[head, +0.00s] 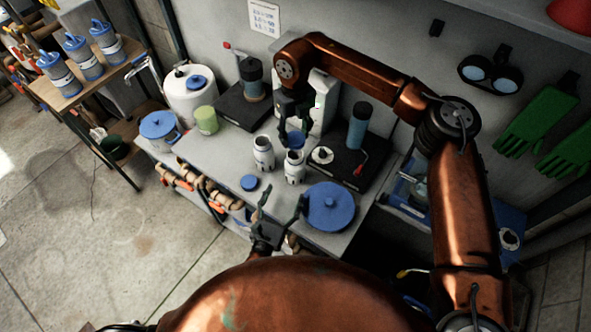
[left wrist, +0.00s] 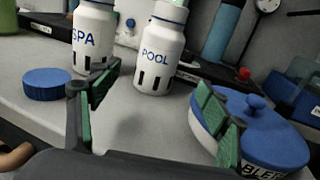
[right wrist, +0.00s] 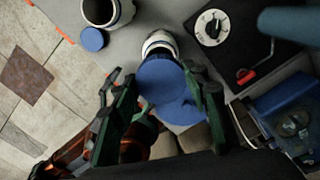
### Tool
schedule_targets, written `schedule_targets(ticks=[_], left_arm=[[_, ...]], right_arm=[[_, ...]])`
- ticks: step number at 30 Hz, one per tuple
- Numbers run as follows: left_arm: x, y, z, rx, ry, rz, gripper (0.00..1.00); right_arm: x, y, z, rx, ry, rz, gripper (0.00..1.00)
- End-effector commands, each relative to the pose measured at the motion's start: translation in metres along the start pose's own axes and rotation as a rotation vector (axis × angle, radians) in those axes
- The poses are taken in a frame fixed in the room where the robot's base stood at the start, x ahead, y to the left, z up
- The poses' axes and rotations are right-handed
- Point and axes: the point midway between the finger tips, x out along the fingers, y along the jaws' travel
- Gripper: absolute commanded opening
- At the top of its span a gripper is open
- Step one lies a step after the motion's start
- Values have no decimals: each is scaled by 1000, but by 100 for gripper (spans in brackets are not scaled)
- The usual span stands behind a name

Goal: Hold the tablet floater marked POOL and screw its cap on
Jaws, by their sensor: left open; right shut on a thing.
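The floater marked POOL (left wrist: 158,55) is a white bottle with dark slots, standing upright on the bench; in the head view it is the right one of two bottles (head: 294,168). My right gripper (head: 292,130) is above it, pointing down. In the right wrist view, a round blue cap (right wrist: 160,82) is between the right fingers, overlapping the POOL floater's white neck (right wrist: 159,42); whether they touch is unclear. My left gripper (head: 283,203) is open and empty at the bench's front edge, facing the POOL floater, apart from it.
The SPA floater (left wrist: 94,38) stands left of POOL, with a loose blue cap (left wrist: 47,84) beside it. A tub with a wide blue lid (head: 330,207) is close right of my left gripper. A black plate with a dial (head: 322,155) lies behind.

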Motion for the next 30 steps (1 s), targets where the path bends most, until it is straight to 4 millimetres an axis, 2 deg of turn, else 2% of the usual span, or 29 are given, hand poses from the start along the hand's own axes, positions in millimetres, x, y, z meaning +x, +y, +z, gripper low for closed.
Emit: schedule_targets(ticks=[7,11,24,30], left_arm=[[2,1,0,-3,-1,3,71],[13,1,1,-4,-2,4,71],[90,2,1,-5,-1,4,71],[113,2,0,-4,0,3,71]], right_arm=[[0,0,0,-1,0,0,29],[0,0,0,-1,0,0,29],[0,0,0,-1,0,0,29],[0,0,0,-1,0,0,29]])
